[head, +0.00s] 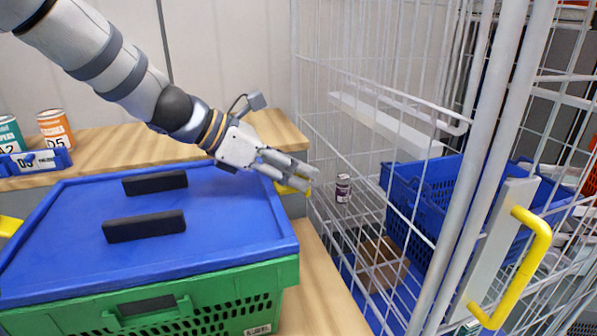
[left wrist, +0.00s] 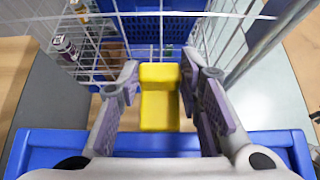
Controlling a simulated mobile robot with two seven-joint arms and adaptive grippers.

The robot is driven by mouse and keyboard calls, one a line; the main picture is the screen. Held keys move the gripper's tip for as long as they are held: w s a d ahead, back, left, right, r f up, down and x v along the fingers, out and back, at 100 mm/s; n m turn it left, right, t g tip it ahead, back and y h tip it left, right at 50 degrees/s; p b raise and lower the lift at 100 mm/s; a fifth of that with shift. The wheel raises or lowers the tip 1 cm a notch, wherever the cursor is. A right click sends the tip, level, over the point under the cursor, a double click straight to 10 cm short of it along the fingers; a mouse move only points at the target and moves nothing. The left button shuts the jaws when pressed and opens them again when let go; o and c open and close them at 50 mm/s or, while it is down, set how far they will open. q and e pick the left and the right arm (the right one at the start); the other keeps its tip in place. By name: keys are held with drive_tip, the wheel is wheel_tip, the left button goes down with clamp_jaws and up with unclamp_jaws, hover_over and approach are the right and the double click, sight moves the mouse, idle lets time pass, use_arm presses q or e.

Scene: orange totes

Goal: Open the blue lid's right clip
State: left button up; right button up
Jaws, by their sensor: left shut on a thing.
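The blue lid (head: 75,215) with two black handles lies on a green crate (head: 230,300). Its right clip (head: 291,186) is yellow and sits at the lid's right edge. My left gripper (head: 309,179) reaches over that edge, with its fingers around the yellow clip. In the left wrist view the yellow clip (left wrist: 159,98) stands between the two fingers of the left gripper (left wrist: 161,78), beyond the lid's blue edge (left wrist: 40,150). The fingers partly hide the clip in the head view. My right gripper is not in view.
A white wire cage (head: 340,130) with a yellow handle (head: 528,265) stands close to the right. It holds a blue crate (head: 425,195), a cardboard box (head: 380,262) and a small can (head: 343,188). Paint cans (head: 56,128) stand at the left. A yellow clip (head: 9,226) shows at the far left.

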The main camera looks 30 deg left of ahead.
use_arm(q)
drive_tip(key=t+h, duration=0.1)
drive_tip(key=s+a+t+h, duration=0.1)
drive_tip(key=r+t+h, duration=0.1)
drive_tip(key=t, duration=0.1)
drive_tip(key=shift+s+a+h, duration=0.15)
drive_tip(key=shift+s+h, duration=0.05)
drive_tip(key=shift+h, duration=0.1)
idle(0.5)
drive_tip(key=o, duration=1.2)
drive_tip(key=shift+t, duration=0.3)
drive_tip(key=shift+c, duration=0.2)
drive_tip(key=shift+s, duration=0.15)
drive_tip(key=v, duration=1.2)
drive_tip(key=shift+a, duration=0.1)
